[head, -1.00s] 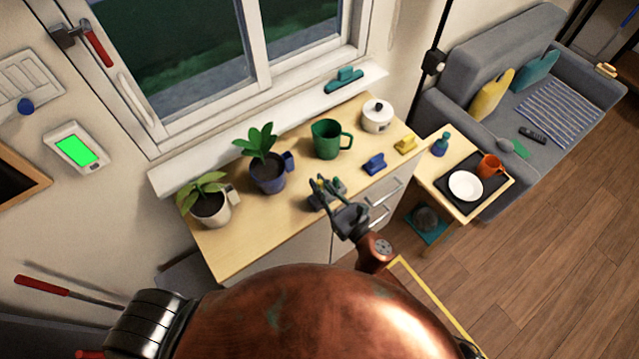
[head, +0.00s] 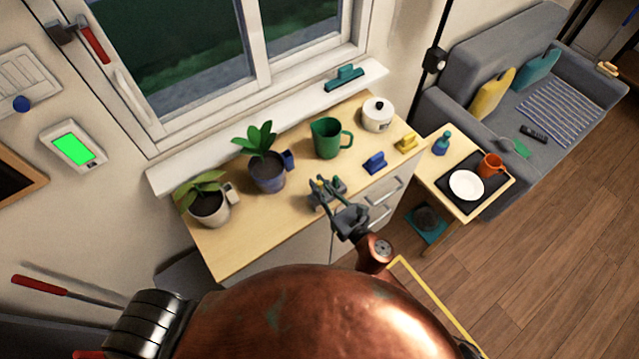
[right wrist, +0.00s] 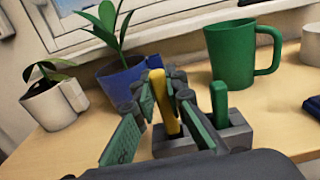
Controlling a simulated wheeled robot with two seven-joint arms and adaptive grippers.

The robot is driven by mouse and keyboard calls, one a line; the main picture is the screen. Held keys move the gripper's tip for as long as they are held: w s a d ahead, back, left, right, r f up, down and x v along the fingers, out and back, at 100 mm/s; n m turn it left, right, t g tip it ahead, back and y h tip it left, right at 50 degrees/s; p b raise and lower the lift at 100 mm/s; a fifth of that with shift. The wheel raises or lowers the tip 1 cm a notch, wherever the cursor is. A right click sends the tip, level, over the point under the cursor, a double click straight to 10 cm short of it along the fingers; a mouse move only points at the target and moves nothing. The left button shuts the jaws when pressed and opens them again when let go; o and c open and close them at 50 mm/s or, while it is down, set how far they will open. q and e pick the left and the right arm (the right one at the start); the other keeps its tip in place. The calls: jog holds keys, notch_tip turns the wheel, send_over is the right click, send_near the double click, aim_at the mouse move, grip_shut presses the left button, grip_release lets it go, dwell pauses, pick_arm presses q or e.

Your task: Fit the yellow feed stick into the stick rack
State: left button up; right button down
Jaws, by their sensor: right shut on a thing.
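The yellow feed stick (right wrist: 162,100) stands nearly upright, slightly tilted, between the fingers of my right gripper (right wrist: 160,98), which is shut on it. In the head view my right gripper (head: 322,190) is over the cabinet top. The grey stick rack (right wrist: 238,137) stands on the wood under the stick, with a green stick (right wrist: 219,100) upright in its right part. The yellow stick's lower end is at the rack's left part; I cannot tell whether it is inside a hole or just above it. My left gripper is not in view.
Behind the rack stand a blue plant pot (right wrist: 118,82) and a green jug (right wrist: 231,55). A white plant pot (head: 209,208) is at the left. A blue clip-like block (head: 374,163) and a yellow one (head: 406,143) lie to the right. The front left of the cabinet top (head: 240,250) is clear.

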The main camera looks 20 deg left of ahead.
jog(key=shift+f+b, duration=1.3)
jog(key=shift+f, duration=0.3)
jog(key=c, duration=1.9)
grip_release()
jog(key=shift+r, duration=0.1)
jog(key=v, duration=1.2)
